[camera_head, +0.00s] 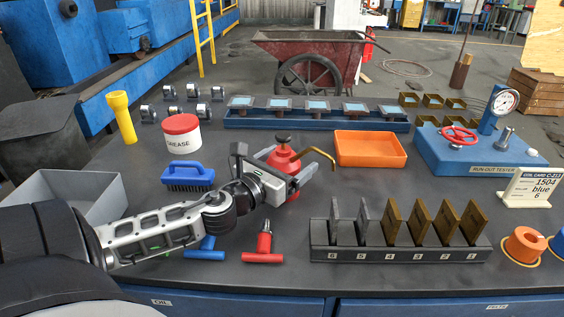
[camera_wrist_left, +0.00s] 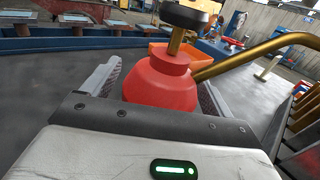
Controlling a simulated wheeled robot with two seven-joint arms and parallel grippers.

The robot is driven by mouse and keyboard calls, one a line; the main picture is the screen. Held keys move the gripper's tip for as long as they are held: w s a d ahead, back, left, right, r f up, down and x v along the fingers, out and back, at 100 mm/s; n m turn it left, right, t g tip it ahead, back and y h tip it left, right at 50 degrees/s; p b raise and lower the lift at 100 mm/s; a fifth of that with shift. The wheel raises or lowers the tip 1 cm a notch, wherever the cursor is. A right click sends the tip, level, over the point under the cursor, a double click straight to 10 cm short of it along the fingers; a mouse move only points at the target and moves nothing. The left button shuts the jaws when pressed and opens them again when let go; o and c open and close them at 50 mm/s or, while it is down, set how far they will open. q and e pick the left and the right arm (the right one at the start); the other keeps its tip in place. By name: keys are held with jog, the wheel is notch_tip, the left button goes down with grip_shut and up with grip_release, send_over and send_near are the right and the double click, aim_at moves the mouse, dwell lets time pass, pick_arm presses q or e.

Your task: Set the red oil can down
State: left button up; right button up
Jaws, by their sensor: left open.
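The red oil can (camera_head: 284,156) stands upright on the dark bench top, with a black knob on top and a brass spout pointing right. My left gripper (camera_head: 291,178) is open, with its fingers on either side of the can's body. In the left wrist view the can (camera_wrist_left: 160,82) sits between the two fingers (camera_wrist_left: 158,88), and a gap shows beside the left finger. The can's base is hidden behind the gripper. My right gripper is not in view.
An orange tray (camera_head: 370,149) is right of the can. A rack of upright plates (camera_head: 400,254) stands in front. A blue brush (camera_head: 187,177), a grease tub (camera_head: 182,133) and a red-handled tool (camera_head: 263,245) are nearby. A blue tester (camera_head: 470,150) stands at the right.

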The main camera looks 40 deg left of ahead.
pick_arm(q)
jog(key=s, duration=0.6)
jog(key=shift+s+d+b, duration=0.25)
jog(key=shift+s+b, duration=0.05)
jog(key=shift+s, duration=0.45)
jog(key=shift+r, duration=0.1)
